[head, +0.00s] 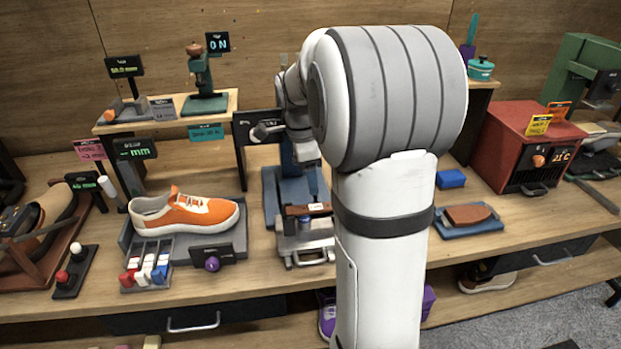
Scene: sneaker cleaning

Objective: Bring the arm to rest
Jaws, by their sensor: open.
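My arm stands large in the middle of the head view, its elbow covering much of the bench's centre. The wrist end reaches behind it, to the left of the elbow. My gripper (309,160) points down above a grey and blue bench device (290,200); its fingers are small and partly lost against that device. It is open, and I see nothing held in it. An orange and white sneaker (185,213) rests on a grey stand (230,240) to the left.
A small brown block (306,209) lies on the device below the gripper. A raised shelf (170,122) stands left of my wrist. A red heater box (525,145) and a blue tray (460,232) with a brown piece are at right. Bare bench shows at front right.

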